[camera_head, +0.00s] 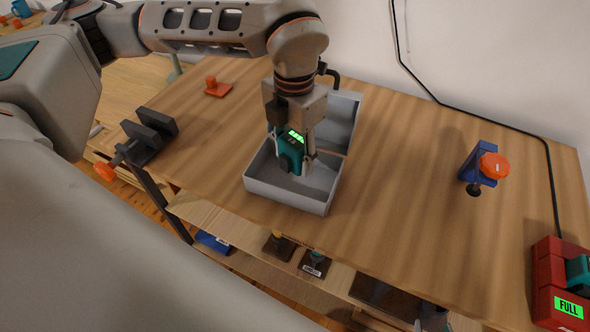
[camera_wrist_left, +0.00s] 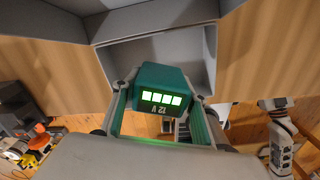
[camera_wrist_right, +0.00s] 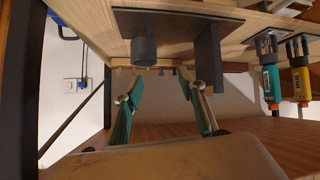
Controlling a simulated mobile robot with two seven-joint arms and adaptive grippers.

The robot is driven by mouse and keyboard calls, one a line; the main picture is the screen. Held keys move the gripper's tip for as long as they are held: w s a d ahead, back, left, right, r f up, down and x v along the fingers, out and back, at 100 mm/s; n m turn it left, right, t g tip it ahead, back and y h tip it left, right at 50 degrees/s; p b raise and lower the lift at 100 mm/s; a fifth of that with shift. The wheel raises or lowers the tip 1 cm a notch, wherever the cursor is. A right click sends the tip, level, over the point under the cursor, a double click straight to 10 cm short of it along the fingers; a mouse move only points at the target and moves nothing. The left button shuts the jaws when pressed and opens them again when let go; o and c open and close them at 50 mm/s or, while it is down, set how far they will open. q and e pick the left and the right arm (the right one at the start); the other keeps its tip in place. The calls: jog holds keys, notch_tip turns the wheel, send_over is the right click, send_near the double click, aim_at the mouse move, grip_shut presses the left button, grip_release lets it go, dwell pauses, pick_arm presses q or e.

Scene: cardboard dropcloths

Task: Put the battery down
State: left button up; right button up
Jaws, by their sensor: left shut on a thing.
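The battery (camera_head: 290,152) is a teal block with a lit green display. In the left wrist view the battery (camera_wrist_left: 161,86) shows several lit bars and a printed label. My left gripper (camera_head: 296,160) is shut on it, with a finger on each side. I cannot tell whether the battery touches the bin floor. My right gripper (camera_wrist_right: 158,94) is open and empty, below the tabletop near the shelf.
A red charger (camera_head: 545,285) with a teal battery and a FULL sign stands at the right. A dark vise (camera_head: 150,135) and a red piece (camera_head: 217,88) sit left.

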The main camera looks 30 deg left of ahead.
aim_at(294, 181)
pick_arm(q)
jog(key=shift+f, duration=0.65)
notch_tip(294, 181, down, 4)
jog(key=shift+b, duration=0.35)
jog(key=shift+f, duration=0.15)
jog(key=shift+f, duration=0.1)
jog(key=o, duration=1.3)
jog(key=shift+c, duration=0.2)
